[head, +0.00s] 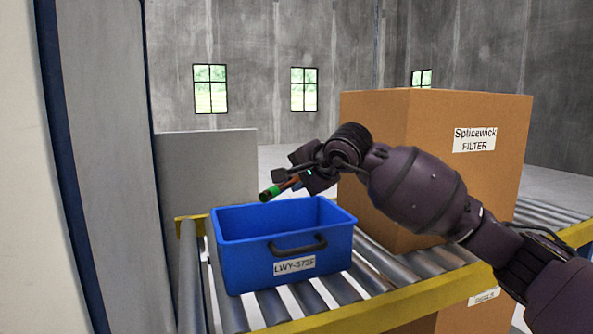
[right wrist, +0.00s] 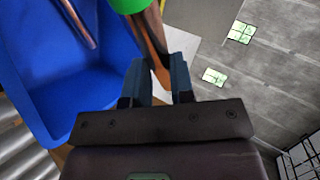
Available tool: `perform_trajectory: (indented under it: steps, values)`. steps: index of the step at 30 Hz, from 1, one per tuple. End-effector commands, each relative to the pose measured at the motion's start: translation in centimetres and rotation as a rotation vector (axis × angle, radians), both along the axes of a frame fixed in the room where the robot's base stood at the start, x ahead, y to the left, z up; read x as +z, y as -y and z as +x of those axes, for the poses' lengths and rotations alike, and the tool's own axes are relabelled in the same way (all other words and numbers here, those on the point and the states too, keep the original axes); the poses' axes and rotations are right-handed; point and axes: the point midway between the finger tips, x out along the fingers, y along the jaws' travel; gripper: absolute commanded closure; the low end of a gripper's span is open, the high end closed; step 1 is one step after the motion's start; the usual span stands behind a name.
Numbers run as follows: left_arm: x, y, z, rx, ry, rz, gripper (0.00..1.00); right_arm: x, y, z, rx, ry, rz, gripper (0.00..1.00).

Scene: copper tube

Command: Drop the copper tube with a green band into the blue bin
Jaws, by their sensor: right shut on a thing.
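The copper tube with a green band (head: 269,193) is held above the far part of the blue bin (head: 245,256), tilted, with its banded end toward the left. My right gripper (head: 298,183) is shut on the tube. In the right wrist view the green band (right wrist: 131,5) and the copper tube (right wrist: 153,38) show between the fingers (right wrist: 160,82). The blue bin also shows in that view (right wrist: 55,100), to the left of the gripper. A copper-coloured rod (right wrist: 80,22) shows inside the bin there. My left gripper is not in view.
The bin stands on a roller conveyor (head: 345,290) with a yellow rail (head: 400,297). A large cardboard box (head: 405,165) stands to its right, behind my right arm. A grey panel (head: 205,170) stands behind the bin at the left.

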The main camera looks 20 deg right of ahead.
Motion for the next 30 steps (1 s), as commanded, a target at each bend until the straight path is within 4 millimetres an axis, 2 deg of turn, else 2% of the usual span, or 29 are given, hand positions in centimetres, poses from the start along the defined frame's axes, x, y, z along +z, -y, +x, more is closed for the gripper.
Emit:
perform_trajectory:
  steps: [1, 6, 14, 15, 20, 30]
  values:
    - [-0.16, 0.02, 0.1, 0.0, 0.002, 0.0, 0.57, -0.64, -0.01, 0.0, 0.0, -0.001, 0.001, 1.0]
    - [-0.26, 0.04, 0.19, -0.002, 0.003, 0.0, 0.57, -1.43, -0.03, -0.02, 0.001, 0.0, 0.001, 1.0]
    - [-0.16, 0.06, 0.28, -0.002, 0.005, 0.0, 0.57, -1.46, -0.03, -0.01, 0.001, 0.0, 0.001, 1.0]
    - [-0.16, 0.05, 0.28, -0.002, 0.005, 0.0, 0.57, -1.46, -0.03, -0.01, 0.001, 0.0, 0.001, 0.72]
    - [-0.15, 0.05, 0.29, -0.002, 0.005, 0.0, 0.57, -1.46, -0.03, -0.01, 0.0, 0.0, 0.0, 0.48]
    - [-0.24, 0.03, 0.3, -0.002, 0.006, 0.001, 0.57, -1.35, 0.12, -0.26, 0.001, 0.0, -0.001, 0.48]
